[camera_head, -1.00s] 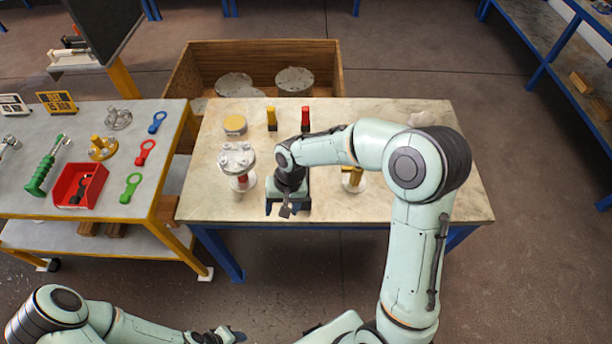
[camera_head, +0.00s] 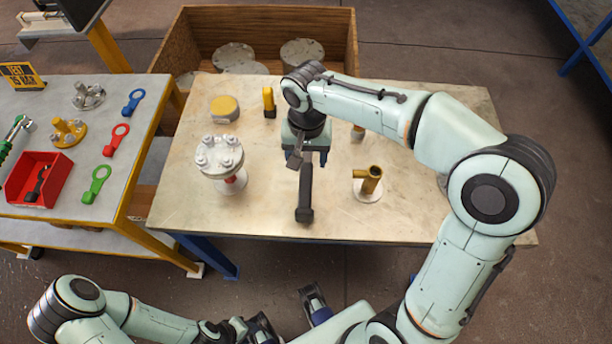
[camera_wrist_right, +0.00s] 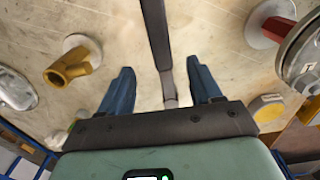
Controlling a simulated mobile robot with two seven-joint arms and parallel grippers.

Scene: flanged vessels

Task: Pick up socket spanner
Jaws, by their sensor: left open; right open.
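The socket spanner (camera_head: 305,190), a dark-handled tool, lies on the bench, its handle toward the front edge. Its far end is hidden under my right gripper (camera_head: 306,160) in the head view. In the right wrist view, the spanner (camera_wrist_right: 157,35) runs down between the two blue fingers of my right gripper (camera_wrist_right: 160,82), its silvery shaft near their middle. The fingers are apart, with a gap on each side of the tool. My left gripper (camera_head: 250,330) is low at the bottom of the head view, away from the bench, and open.
A white flanged vessel (camera_head: 219,155) stands left of the spanner and a yellow pipe piece (camera_head: 368,180) right. Yellow items (camera_head: 224,108) sit behind. A side table (camera_head: 60,200) at left holds a red bin (camera_head: 38,180) and coloured tools. The bench front is mostly clear.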

